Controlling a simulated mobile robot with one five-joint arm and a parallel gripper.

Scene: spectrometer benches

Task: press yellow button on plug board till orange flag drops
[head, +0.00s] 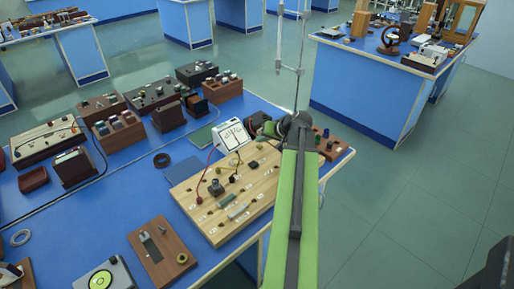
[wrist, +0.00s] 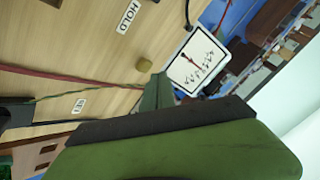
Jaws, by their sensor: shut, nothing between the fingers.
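The pale wooden plug board (head: 210,222) lies on the blue bench and fills much of the wrist view (wrist: 85,45). In the wrist view a small round dull-yellow button (wrist: 144,65) stands on it, between the HOLD label and the white meter (wrist: 196,60). My gripper (wrist: 157,93) is shut and empty. Its green and dark tip is just below the button in that picture; a gap shows between them, and height above the board is hard to judge. In the head view my arm reaches over the board's right side. I cannot make out an orange flag in either view.
The white meter (head: 231,135) stands at the board's back edge. Red and green leads cross the board. Wooden boxes of parts (head: 118,130) stand at the back left. A small brown board (head: 160,252) lies at the front left. Open floor (head: 410,200) is to the right.

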